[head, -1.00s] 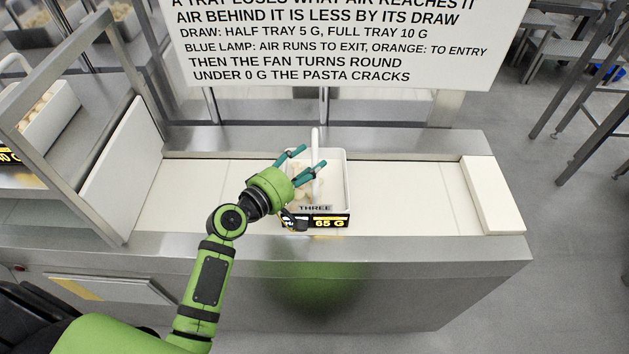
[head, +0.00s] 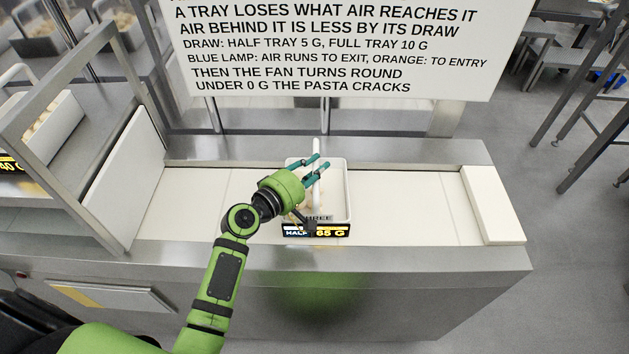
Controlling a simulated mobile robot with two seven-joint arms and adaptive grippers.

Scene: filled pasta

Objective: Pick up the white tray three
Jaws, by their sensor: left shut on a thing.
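White tray three (head: 346,190) stands on the pale belt, behind the counter's front edge. Its front label reads THREE, partly covered by my gripper, and the display (head: 316,230) below reads HALF and 65 G. Pale pasta pieces lie in the tray, mostly hidden. A white upright handle (head: 317,146) rises from the tray. My left gripper (head: 320,165) is over the tray, its teal fingers shut on the handle from the left. The tray appears to rest on the belt. My right gripper is not in view.
A large text sign (head: 330,50) stands behind the belt. A metal frame with a white panel (head: 125,175) bounds the left, with another tray (head: 55,128) beyond it. A white block (head: 493,205) lies at the belt's right end. The belt beside the tray is clear.

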